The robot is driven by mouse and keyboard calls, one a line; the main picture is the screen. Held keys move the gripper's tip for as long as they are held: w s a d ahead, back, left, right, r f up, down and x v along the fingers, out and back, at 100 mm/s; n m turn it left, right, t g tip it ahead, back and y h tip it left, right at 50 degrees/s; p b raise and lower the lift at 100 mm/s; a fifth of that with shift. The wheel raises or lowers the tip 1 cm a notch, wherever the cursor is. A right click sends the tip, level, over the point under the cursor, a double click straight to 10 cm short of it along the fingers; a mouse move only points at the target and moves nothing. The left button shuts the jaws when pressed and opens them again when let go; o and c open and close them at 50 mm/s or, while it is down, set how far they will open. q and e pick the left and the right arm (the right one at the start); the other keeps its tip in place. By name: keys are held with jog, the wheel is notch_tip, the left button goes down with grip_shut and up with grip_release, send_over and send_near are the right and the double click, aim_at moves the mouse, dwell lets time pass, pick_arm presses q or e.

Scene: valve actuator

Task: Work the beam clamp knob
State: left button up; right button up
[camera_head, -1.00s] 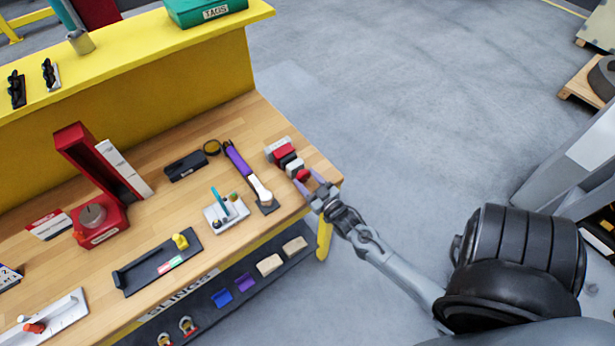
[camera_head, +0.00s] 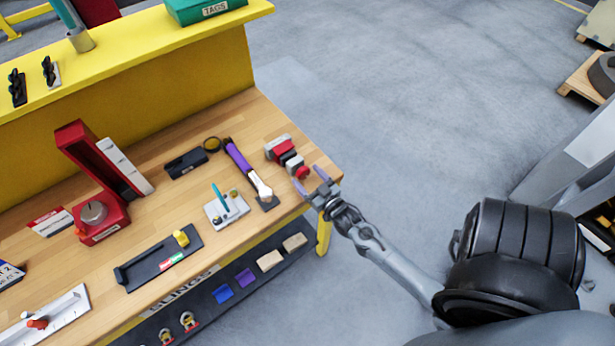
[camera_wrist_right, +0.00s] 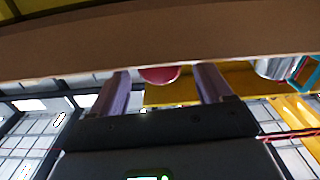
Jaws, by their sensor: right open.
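The beam clamp (camera_head: 281,150), a red, grey and black device, sits at the right end of the wooden bench. Its small red knob (camera_head: 302,172) faces my right gripper (camera_head: 309,178). The right gripper is open, with its two purple fingers at the bench's right edge, close to the knob. In the right wrist view, the red knob (camera_wrist_right: 160,74) shows between and beyond the two fingers (camera_wrist_right: 160,82), partly cut off above by the bench edge. I see no contact between fingers and knob. My left gripper is out of view.
The bench (camera_head: 140,225) also holds a purple-handled tool (camera_head: 238,158), a small white fixture (camera_head: 226,207), a black tray (camera_head: 158,259) and a red press-like stand (camera_head: 102,217). A lower shelf (camera_head: 212,303) carries blocks. Open floor (camera_head: 400,120) lies to the right.

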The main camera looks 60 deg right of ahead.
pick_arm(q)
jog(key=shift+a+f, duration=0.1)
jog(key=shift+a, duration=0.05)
pick_arm(e)
jog(key=v, duration=1)
jog(key=shift+s, duration=0.1)
